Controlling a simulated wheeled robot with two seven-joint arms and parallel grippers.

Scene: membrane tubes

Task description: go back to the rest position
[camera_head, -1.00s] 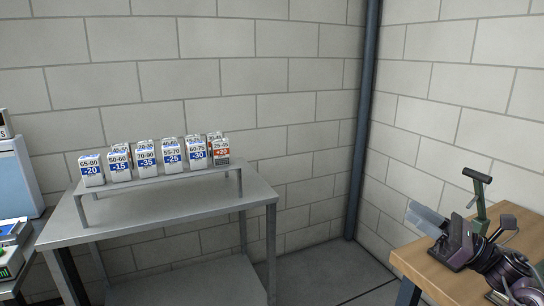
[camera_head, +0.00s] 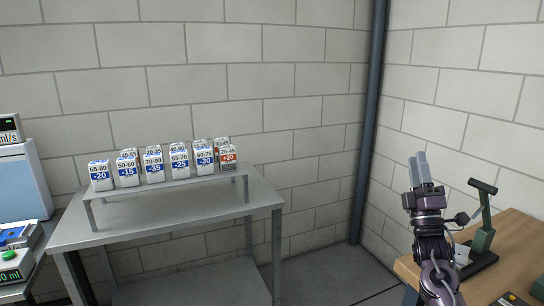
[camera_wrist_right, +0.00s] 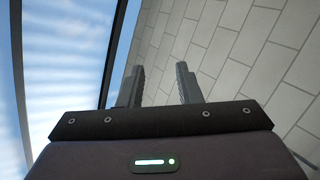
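My right gripper (camera_head: 419,168) points upward at the right of the head view, in front of the block wall and left of the green stand. In the right wrist view the two dark fingers of the gripper (camera_wrist_right: 160,72) are apart, with only wall between them, so it is open and empty. My left gripper does not show in either view.
Several labelled boxes (camera_head: 153,167) stand in two rows on a grey riser (camera_head: 215,180) on a metal table (camera_head: 180,220). A green stand (camera_head: 483,230) is on the wooden table (camera_head: 520,262) at right. Instruments (camera_head: 22,185) stand at far left. A dark pipe (camera_head: 369,130) runs up the corner.

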